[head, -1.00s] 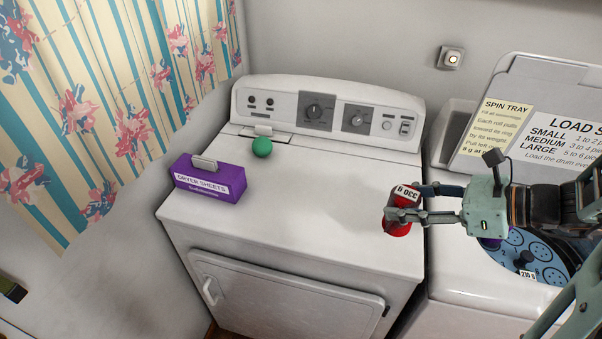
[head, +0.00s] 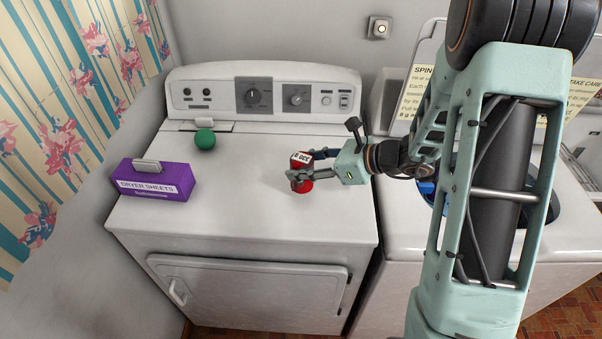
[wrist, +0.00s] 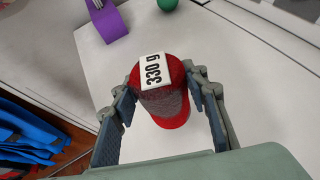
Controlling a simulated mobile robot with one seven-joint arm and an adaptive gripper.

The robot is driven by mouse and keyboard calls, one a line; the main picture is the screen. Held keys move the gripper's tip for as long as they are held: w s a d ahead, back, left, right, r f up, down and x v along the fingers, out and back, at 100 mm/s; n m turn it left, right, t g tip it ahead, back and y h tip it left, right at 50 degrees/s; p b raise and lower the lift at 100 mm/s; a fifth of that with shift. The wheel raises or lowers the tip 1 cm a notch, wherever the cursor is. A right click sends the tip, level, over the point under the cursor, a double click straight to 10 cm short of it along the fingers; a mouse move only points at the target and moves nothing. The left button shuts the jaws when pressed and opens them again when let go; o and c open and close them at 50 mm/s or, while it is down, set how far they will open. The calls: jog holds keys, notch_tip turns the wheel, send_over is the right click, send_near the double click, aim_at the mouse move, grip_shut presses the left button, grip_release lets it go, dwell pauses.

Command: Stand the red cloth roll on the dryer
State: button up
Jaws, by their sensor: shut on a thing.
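The red cloth roll (head: 302,186) has a white weight label on its top and is close to upright. It is over the right part of the white dryer's top (head: 240,190). My gripper (head: 306,169) reaches in from the right and is shut on the roll, one finger on each side. In the wrist view the roll (wrist: 172,108) sits between the two fingers, with its grey-and-red side and label showing. A shadow lies beside it; I cannot tell whether its base touches the dryer.
A purple dryer sheets box (head: 153,183) stands at the dryer's left, and a green ball (head: 205,139) lies near the control panel (head: 262,97). The top's middle is clear. The washer with its raised lid is at the right, partly behind my arm.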

jog(key=shift+w+a+f, duration=0.15)
jog(key=shift+a+f, duration=0.05)
jog(key=shift+f, duration=1.6)
jog(key=shift+f, duration=0.2)
jog(key=o, duration=1.4)
jog(key=shift+o, duration=0.2)
jog(key=shift+r, duration=0.15)
jog(key=shift+d+r, duration=0.1)
jog(key=shift+d, duration=0.05)
jog(key=v, duration=1.1)
jog(key=shift+d+r+b, duration=0.15)
jog(key=shift+d+b, duration=0.05)
jog(key=shift+b, duration=0.25)
